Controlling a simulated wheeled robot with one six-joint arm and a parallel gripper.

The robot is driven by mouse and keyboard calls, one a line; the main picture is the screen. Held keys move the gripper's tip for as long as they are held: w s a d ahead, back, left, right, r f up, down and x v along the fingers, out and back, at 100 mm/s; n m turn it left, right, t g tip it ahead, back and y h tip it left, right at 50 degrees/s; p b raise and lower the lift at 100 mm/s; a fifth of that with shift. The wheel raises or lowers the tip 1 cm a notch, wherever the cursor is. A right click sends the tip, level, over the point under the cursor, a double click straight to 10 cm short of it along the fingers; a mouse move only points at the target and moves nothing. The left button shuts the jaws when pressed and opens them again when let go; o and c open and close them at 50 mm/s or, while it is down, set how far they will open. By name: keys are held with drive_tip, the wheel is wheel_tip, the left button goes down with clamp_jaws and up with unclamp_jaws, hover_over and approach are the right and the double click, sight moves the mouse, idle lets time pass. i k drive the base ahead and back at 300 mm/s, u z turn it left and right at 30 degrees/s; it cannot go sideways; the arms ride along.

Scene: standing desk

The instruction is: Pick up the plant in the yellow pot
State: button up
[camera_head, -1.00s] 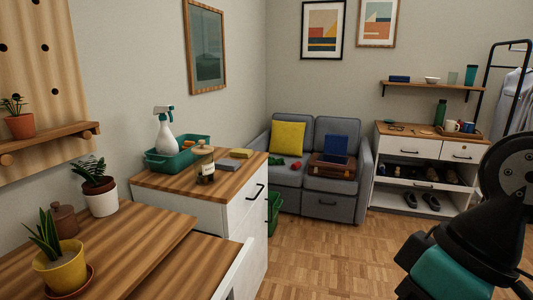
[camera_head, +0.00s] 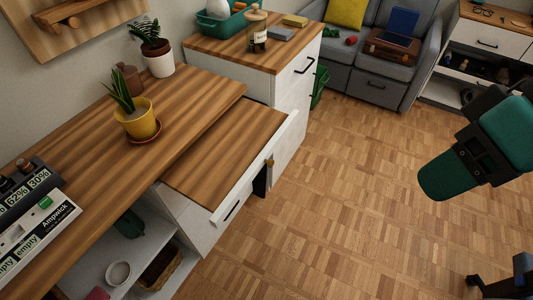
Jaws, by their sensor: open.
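The plant in the yellow pot (camera_head: 137,121) stands upright on the wooden desk top, in the upper left of the head view. It has long, pointed green leaves, and its pot sits on a reddish-brown saucer (camera_head: 145,138). Nothing covers the pot's front. Teal and black links of my arm (camera_head: 455,172) hang over the floor at the right, well away from the plant. I cannot make out my gripper in this view. Dark parts at the bottom right corner are cut off and I cannot tell what they are.
A brown lidded jar (camera_head: 128,79) and a plant in a white pot (camera_head: 157,55) stand behind the yellow pot. A label device (camera_head: 35,235) lies at the desk's left. The parquet floor (camera_head: 350,200) is clear.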

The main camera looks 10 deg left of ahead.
sight(135, 115)
drive_tip(key=u, duration=1.6)
drive_tip(key=k, duration=0.65)
drive_tip(key=u, duration=0.6)
drive_tip(key=i, duration=1.35)
drive_tip(key=z, duration=0.5)
